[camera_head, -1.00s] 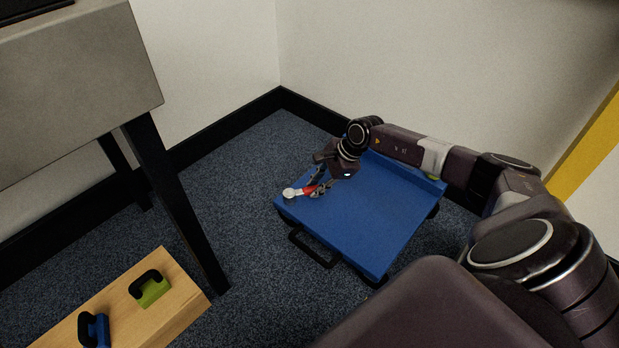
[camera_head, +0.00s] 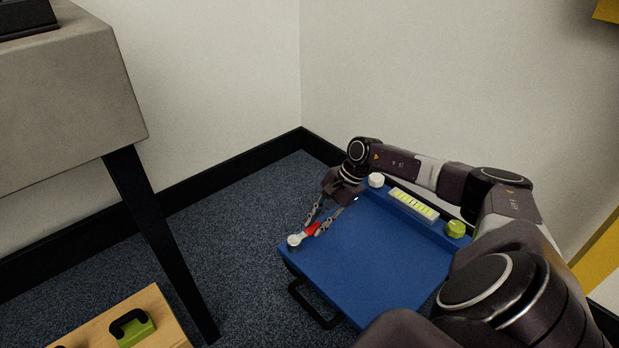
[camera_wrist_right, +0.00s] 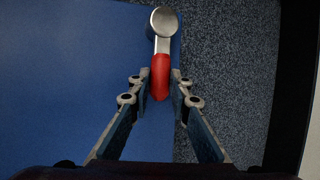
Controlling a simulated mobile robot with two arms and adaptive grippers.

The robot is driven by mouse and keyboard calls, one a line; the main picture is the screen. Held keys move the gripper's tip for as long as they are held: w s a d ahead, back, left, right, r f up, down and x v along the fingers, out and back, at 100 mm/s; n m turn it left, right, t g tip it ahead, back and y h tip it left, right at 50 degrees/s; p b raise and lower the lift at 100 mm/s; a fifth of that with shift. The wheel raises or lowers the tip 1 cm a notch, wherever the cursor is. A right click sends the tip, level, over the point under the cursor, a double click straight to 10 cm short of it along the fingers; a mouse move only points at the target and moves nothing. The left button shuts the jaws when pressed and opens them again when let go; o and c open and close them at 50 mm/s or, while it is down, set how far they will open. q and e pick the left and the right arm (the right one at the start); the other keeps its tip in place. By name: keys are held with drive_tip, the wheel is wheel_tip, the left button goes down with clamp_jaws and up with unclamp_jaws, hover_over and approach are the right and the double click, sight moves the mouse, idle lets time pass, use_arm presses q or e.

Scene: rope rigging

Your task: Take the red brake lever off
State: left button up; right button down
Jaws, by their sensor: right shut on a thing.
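The red brake lever (camera_head: 311,230) is at the left corner of the blue cart (camera_head: 365,255). Its red grip joins a silver arm with a round metal hub (camera_head: 294,240) at the cart's edge. My right gripper (camera_head: 318,226) reaches down over that corner and is shut on the red grip. In the right wrist view the red grip (camera_wrist_right: 160,78) lies between the two fingertips (camera_wrist_right: 160,88), with the round hub (camera_wrist_right: 164,21) beyond it. My left gripper is not in view.
The cart has a black handle (camera_head: 314,304), a white knob (camera_head: 376,180), a yellow-green gauge strip (camera_head: 413,204) and a green knob (camera_head: 455,229). A grey table (camera_head: 70,100) stands left. A wooden board (camera_head: 150,318) with a green-based black handle (camera_head: 133,328) is at lower left. Walls close the corner.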

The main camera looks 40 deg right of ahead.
idle(0.3)
drive_tip(key=c, duration=1.8)
unclamp_jaws()
drive_tip(key=shift+o, duration=0.2)
drive_tip(key=v, duration=1.2)
drive_tip(key=shift+s, duration=0.1)
